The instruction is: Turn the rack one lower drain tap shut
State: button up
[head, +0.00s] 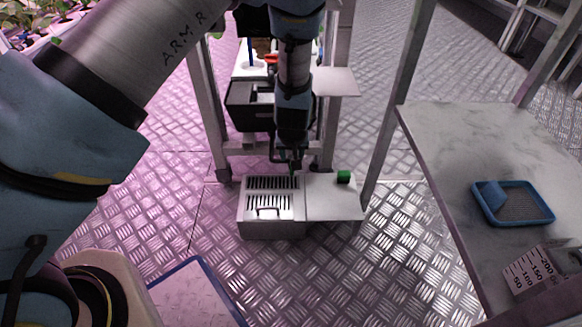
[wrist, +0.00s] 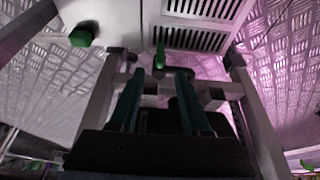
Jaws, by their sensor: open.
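A green lever (wrist: 160,55), apparently the lower drain tap's handle, shows in the wrist view just beyond my fingertips. It points up and down in that picture, in line with the gap between the fingers. My gripper (wrist: 159,74) is open, with one finger on each side of that gap and nothing held between them. In the head view my gripper (head: 287,160) reaches down at the back edge of the slotted metal drain box (head: 271,228). The tap is mostly hidden there behind my gripper. I cannot tell whether the fingers touch the lever.
Rack posts (head: 213,120) stand close to my arm. A table (head: 440,150) at right holds a blue tray (head: 545,216).

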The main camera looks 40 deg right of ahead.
jog(key=b+x, duration=0.2)
jog(key=x, duration=0.4)
jog(key=shift+w+d+f, duration=0.1)
jog(key=shift+f, duration=0.3)
grip_shut()
